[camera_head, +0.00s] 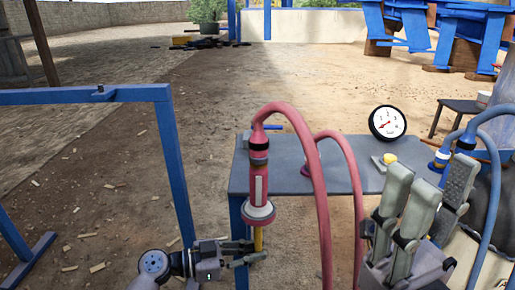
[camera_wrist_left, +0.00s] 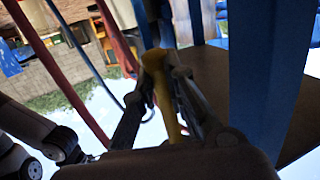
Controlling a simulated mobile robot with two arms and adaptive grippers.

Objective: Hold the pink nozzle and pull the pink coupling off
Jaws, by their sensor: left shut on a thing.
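The pink coupling (camera_head: 259,146) sits at the end of a pink hose, joined to the top of the upright pink nozzle (camera_head: 258,188). The nozzle has a pale label, a wide pink-and-white collar and a yellow lower end. My left gripper (camera_head: 252,253) is shut on this yellow end, below the collar. In the left wrist view the yellow end (camera_wrist_left: 165,103) runs between the two fingers.
A grey table (camera_head: 285,178) with blue legs stands behind the nozzle. A pressure gauge (camera_head: 388,122) and a yellow-topped fitting (camera_head: 389,158) are on its right side. The pink hose (camera_head: 318,185) arches down between my grippers. Blue hoses (camera_head: 487,205) hang at the right.

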